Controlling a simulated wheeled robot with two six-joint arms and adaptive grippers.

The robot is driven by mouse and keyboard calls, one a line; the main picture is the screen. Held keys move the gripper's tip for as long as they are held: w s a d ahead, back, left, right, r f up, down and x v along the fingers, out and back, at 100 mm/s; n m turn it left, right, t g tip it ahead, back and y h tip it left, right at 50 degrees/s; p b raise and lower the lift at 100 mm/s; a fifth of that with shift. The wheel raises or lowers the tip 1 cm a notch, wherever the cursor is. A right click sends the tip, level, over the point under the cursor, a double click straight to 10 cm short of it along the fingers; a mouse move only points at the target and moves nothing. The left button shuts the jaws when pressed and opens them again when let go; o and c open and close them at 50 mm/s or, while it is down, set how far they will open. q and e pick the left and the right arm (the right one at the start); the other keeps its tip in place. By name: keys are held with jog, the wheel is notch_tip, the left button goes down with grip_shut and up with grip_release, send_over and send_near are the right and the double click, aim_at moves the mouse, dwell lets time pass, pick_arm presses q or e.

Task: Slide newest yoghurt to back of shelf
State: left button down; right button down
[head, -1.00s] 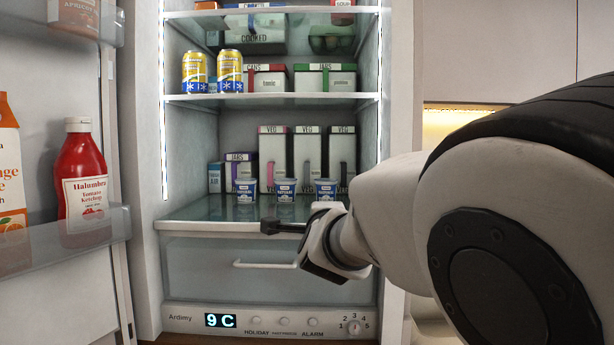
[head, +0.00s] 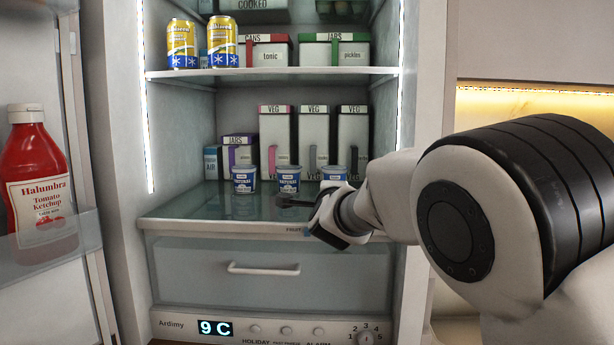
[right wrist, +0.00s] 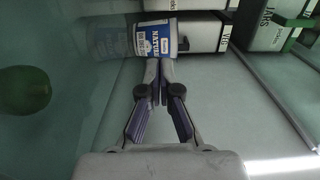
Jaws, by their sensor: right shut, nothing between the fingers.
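Three small white-and-blue yoghurt cups stand in a row on the lower glass shelf (head: 190,207): a left cup (head: 244,180), a middle cup (head: 289,180) and a right cup (head: 336,174). My right gripper (head: 284,202) is shut and empty, low over the shelf just in front of the middle cup. In the right wrist view, the shut fingertips (right wrist: 160,66) point at one yoghurt cup (right wrist: 155,40), very close to it; I cannot tell whether they touch. My left gripper is not in view.
Tall VEG boxes (head: 314,135) and a JARS box (head: 240,152) stand behind the cups. A shelf with cans (head: 222,42) is above. The drawer (head: 270,270) is below. The open door with ketchup (head: 36,170) is at left. The shelf's front left is clear.

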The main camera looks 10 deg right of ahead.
aim_at(339, 173)
jog(key=p+x, duration=0.2)
jog(key=x, duration=0.4)
jog(key=shift+r, duration=0.1)
jog(key=shift+w, duration=0.25)
